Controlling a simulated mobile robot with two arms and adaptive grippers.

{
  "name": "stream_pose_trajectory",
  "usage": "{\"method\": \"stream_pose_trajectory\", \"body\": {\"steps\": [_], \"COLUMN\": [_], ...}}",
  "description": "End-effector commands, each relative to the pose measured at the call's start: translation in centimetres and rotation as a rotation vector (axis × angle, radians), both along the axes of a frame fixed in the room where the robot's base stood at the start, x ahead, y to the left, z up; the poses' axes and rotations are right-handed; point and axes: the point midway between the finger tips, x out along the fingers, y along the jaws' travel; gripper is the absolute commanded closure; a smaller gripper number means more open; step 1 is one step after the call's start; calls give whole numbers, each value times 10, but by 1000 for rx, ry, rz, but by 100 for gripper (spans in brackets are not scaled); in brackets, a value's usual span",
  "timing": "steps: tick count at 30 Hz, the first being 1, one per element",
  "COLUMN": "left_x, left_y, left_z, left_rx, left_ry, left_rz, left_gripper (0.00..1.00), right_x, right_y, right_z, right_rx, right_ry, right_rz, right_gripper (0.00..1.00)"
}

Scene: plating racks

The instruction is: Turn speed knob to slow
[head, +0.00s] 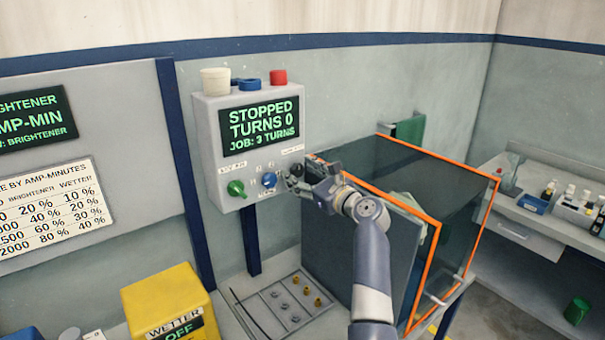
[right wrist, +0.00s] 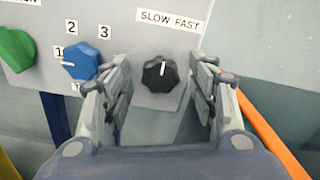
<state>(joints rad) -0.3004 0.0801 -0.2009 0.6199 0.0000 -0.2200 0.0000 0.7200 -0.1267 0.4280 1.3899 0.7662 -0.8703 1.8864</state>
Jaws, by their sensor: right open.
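The black speed knob (right wrist: 160,74) is on the grey control box, under a "SLOW FAST" label (right wrist: 168,20). Its white pointer points nearly straight up, between the two words. In the head view the knob (head: 295,170) is small and partly covered by my right gripper (head: 302,182). My right gripper is open, with one finger on each side of the knob in the wrist view. Gaps show between the knob and both fingers there. My left gripper is not in view.
A blue selector knob (right wrist: 80,62) is close to the left finger, with a green knob (head: 236,188) farther left. The box's screen (head: 260,122) reads STOPPED, TURNS 0. An orange-edged clear enclosure (head: 410,225) stands close on the right.

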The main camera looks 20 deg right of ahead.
Motion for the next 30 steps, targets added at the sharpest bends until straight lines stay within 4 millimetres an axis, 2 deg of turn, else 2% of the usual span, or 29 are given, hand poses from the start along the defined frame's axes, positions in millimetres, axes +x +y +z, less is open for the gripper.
{"method": "stream_pose_trajectory", "body": {"steps": [4, 9, 10, 22, 30], "left_x": [0, 0, 0, 0, 1], "left_y": [0, 0, 0, 0, 0], "left_z": [0, 0, 0, -1, -5], "left_rx": [0, 0, 0, 0, 1], "left_ry": [0, 0, -1, -1, -1], "left_rz": [0, 0, 0, 0, 1], "left_gripper": [60, 60, 60, 60, 60], "right_x": [0, 0, 0, 0, -1], "right_y": [0, 0, 0, 0, 0], "right_z": [0, 0, 0, -1, -2], "right_rx": [-1, -1, -1, -45, -207], "right_ry": [0, 0, 0, -15, -73], "right_rz": [0, 0, 0, 0, 0], "right_gripper": [49, 87, 91, 91, 91]}}
